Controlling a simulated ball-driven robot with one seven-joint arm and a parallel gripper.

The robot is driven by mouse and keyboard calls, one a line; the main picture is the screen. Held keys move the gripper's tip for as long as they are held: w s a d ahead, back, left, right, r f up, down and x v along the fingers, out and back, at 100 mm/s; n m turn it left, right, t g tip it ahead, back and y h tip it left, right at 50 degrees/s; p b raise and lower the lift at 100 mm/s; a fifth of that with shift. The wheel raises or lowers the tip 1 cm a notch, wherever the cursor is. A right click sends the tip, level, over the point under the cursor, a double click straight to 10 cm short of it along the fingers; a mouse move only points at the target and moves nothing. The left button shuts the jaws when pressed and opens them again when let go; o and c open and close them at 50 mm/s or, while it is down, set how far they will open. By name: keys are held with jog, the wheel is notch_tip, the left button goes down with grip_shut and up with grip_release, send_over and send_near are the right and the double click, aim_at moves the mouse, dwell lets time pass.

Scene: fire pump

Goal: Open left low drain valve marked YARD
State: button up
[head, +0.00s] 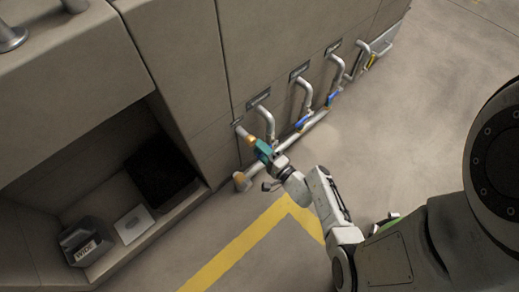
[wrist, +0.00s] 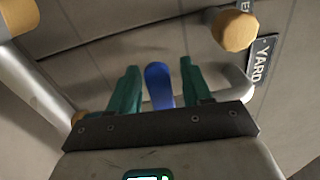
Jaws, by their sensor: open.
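My gripper (head: 262,150) is low at the left end of the row of drain pipes, by the leftmost valve. In the wrist view its two teal fingers (wrist: 158,70) are apart. The blue valve lever (wrist: 158,88) shows between them, with a gap on each side, so the fingers do not appear to grip it. A plate marked YARD (wrist: 262,62) sits at the right of the wrist view, beside a brass-coloured round end (wrist: 233,30). In the head view my gripper hides this lever.
Further valves with blue levers (head: 303,122) and a yellow one (head: 371,62) run along the panel to the right. A low header pipe (head: 312,122) lies along the panel's foot. An open recess with a dark mat (head: 160,172) is at left. The floor at right is clear.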

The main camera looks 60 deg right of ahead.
jog(key=shift+w+d, duration=0.1)
jog(key=shift+w, duration=0.25)
jog(key=shift+c, duration=0.2)
grip_shut()
